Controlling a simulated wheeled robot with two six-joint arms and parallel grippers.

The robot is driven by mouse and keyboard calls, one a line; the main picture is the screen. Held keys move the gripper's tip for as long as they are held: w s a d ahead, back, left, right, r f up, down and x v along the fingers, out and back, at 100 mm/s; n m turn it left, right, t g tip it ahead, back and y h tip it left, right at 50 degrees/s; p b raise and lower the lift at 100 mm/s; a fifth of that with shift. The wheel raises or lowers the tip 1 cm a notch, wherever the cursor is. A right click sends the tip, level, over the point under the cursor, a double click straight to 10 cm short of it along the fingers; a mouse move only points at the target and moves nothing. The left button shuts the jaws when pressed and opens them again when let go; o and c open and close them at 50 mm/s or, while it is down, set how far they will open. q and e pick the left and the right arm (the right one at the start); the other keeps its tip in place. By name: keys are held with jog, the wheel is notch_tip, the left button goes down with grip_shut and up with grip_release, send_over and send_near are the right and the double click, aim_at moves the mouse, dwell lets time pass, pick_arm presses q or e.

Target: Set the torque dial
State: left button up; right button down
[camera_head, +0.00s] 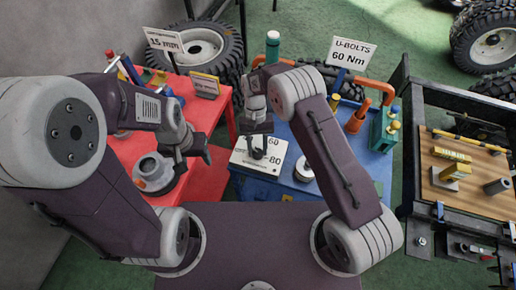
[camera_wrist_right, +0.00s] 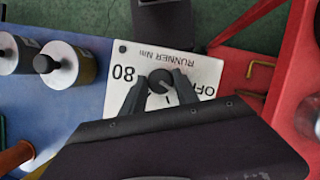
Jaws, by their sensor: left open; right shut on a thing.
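The torque dial is a small dark round knob (camera_wrist_right: 160,80) on a white plate (camera_wrist_right: 205,70) marked "OFF", "80" and "RUNNER Nm" in the right wrist view. In the head view the plate (camera_head: 240,160) lies on the blue table, with "60" and "80" readable. My right gripper (camera_wrist_right: 158,86) is shut on the knob, one finger on each side; it also shows over the plate in the head view (camera_head: 258,153). The pointer's exact setting is too small to read. My left gripper (camera_head: 201,158) is open and empty above the red table. A sign (camera_head: 348,53) reads "U-BOLTS 60 Nm".
A grey flanged cup (camera_head: 152,172) stands on the red table (camera_head: 200,190) below my left gripper. A white-topped cylinder (camera_head: 303,169) stands right of the plate on the blue table (camera_head: 335,175). Orange-handled and green tools stand behind. A workbench (camera_head: 430,195) with small parts is at right.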

jog(key=shift+a+n+h, duration=0.1)
jog(key=shift+n+h, duration=0.7)
jog(key=shift+n, duration=1.2)
jog(key=shift+t, duration=0.3)
jog(key=c, duration=0.9)
grip_release()
jog(key=shift+c, duration=0.2)
jog(key=b+v, duration=0.1)
jog(key=v, duration=0.8)
jog(key=shift+w, duration=0.1)
